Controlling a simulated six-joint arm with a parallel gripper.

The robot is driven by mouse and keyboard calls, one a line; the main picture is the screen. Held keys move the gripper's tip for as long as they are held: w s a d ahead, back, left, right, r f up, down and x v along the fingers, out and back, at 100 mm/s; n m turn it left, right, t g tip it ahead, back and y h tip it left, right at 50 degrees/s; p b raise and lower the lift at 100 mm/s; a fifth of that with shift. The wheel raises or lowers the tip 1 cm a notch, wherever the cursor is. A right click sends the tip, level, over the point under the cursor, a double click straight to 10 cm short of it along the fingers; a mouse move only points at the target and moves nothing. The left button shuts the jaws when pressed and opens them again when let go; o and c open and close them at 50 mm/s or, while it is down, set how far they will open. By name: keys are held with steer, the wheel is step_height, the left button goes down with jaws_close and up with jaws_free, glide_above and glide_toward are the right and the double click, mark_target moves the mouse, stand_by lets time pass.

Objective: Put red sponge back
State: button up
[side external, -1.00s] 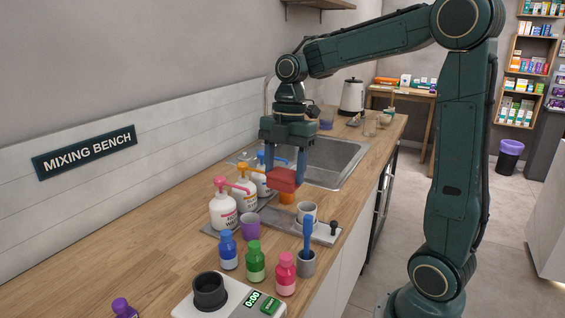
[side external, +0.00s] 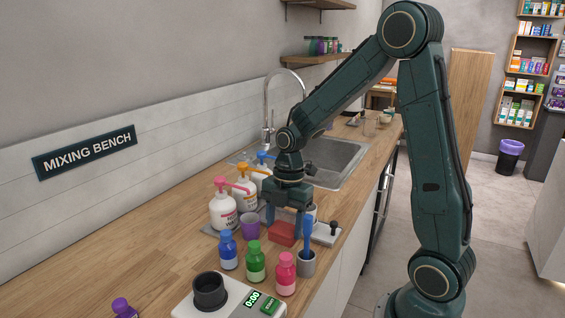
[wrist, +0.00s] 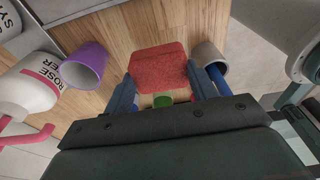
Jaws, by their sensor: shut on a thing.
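The red sponge (side external: 282,234) is a flat red block low over the counter, between the purple cup and the grey holder. My gripper (side external: 285,226) is shut on it, with one blue finger at each side. The wrist view shows the sponge (wrist: 157,66) between the fingertips (wrist: 160,84), level above the wood. I cannot tell whether its underside touches the counter.
A purple cup (side external: 250,226) stands left of the sponge and a grey holder (side external: 306,264) with a blue-handled tool stands right. Blue, green (side external: 255,262) and pink bottles stand in front. Pump bottles (side external: 223,210) and a white cup are behind.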

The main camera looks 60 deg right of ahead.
mark_target(285, 226)
steer(key=shift+f, duration=2.1)
steer(key=shift+f, duration=0.1)
steer(key=o, duration=1)
steer(key=shift+o, duration=0.2)
steer(key=r, duration=0.4)
steer(key=d+r, duration=0.1)
steer(key=r, duration=0.3)
steer(key=d+r, duration=0.1)
steer(key=r, duration=0.3)
steer(key=shift+a+r, duration=0.1)
steer(key=shift+a, duration=0.05)
